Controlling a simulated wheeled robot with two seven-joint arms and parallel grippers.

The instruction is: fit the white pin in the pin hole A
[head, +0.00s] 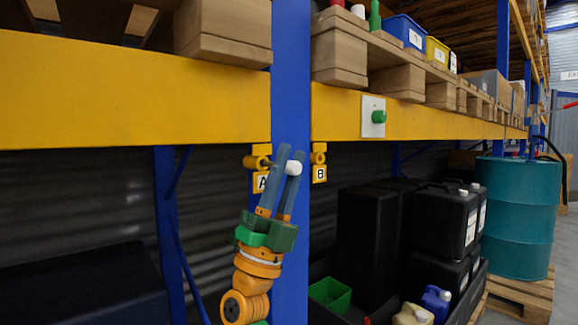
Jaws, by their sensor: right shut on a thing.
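My right gripper (291,156) points up in front of the blue rack post and is shut on the white pin (294,168). Only the pin's rounded white end shows, between the blue-grey fingers near their tips. Pin hole A is on the yellow bracket (256,161) with the label A (261,183), just left of the fingers. The gripper partly covers this bracket and label, and the hole itself cannot be made out. I cannot tell the gap in depth between the pin and the bracket. My left gripper is not in view.
A second yellow bracket with label B (319,174) is right of the post (291,70). A white plate with a green knob (378,117) sits on the yellow beam (425,118). Black canisters (440,220) and a teal drum (518,215) stand at right.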

